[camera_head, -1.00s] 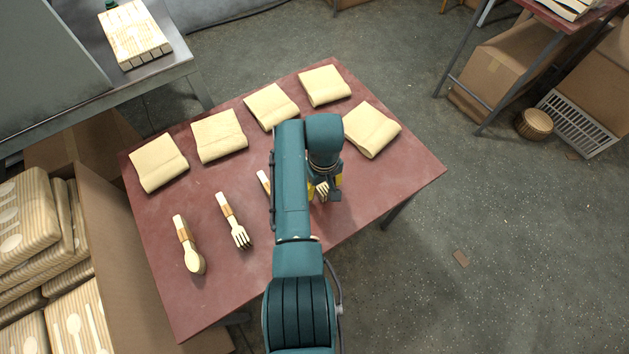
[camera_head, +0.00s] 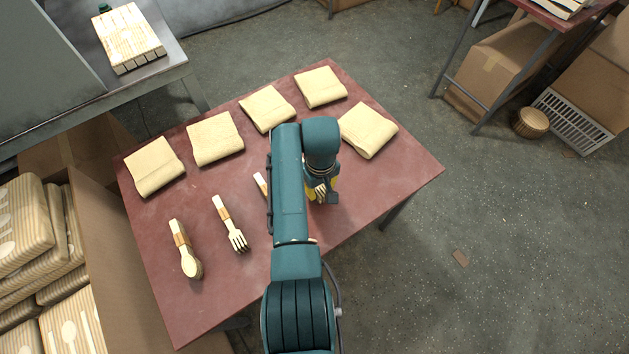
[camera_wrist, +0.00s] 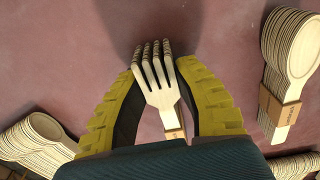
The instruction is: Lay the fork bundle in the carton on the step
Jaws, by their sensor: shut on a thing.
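A pale wooden fork bundle (camera_wrist: 160,78) with a brown paper band lies between the two yellow-padded fingers of my gripper (camera_wrist: 166,95) in the wrist view. My gripper is shut on it, tines pointing away from the wrist. Another fork bundle (camera_head: 231,223) lies free on the table. A large open carton (camera_head: 112,262) at the left holds wrapped packs. I cannot make out a step under any carton.
The red table (camera_head: 385,198) also bears a spoon bundle (camera_head: 186,250), a partly hidden bundle (camera_head: 261,183) and several folded pale packs (camera_head: 215,138) along its far side. Closed cardboard boxes (camera_head: 497,70) stand under a desk at the right.

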